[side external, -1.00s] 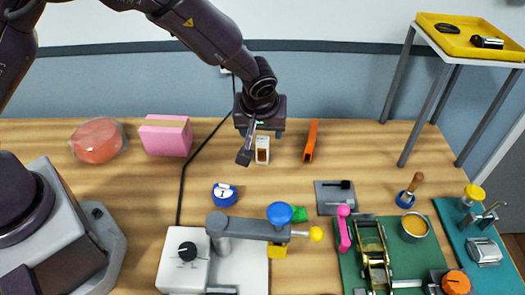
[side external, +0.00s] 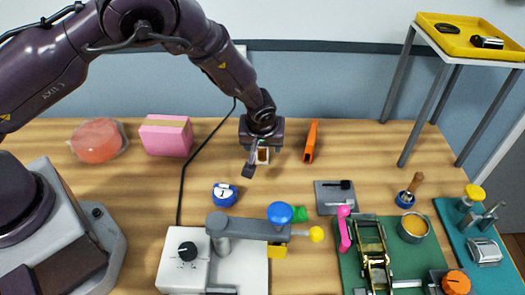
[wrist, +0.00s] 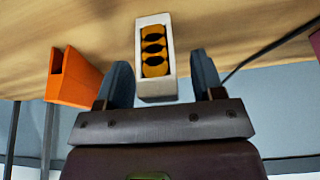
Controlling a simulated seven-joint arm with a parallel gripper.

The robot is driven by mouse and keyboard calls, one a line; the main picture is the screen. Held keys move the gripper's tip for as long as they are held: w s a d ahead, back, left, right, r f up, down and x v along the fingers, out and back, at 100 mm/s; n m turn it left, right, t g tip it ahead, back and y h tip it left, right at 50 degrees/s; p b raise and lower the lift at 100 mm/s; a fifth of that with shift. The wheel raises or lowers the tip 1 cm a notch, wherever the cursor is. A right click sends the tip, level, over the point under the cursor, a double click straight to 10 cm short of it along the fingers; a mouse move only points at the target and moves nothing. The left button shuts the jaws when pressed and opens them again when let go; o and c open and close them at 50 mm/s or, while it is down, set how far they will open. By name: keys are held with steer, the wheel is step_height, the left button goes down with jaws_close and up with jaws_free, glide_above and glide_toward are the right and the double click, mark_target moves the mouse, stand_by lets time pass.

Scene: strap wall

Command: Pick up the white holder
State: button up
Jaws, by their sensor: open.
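The white holder (wrist: 156,90) is a narrow upright-looking box with orange-brown pieces in its open front. In the side view the holder (side external: 263,160) is on the wooden table, its upper part hidden by my gripper (side external: 259,161). In the wrist view my gripper (wrist: 163,76) is open, with one finger on each side of the holder's near end. A gap shows on both sides, wider on the right. I cannot tell how far the fingers reach down beside it.
An orange holder (side external: 311,142) stands just right of the white one; it also shows in the wrist view (wrist: 73,79). A black cable (side external: 184,172) runs on the left. A pink box (side external: 166,136) is farther left, and a blue tape roll (side external: 224,194) sits nearer. Clamps and fixtures fill the front.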

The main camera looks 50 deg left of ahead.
steer(key=c, duration=1.1)
steer(key=shift+o, duration=0.2)
steer(key=shift+r, duration=0.15)
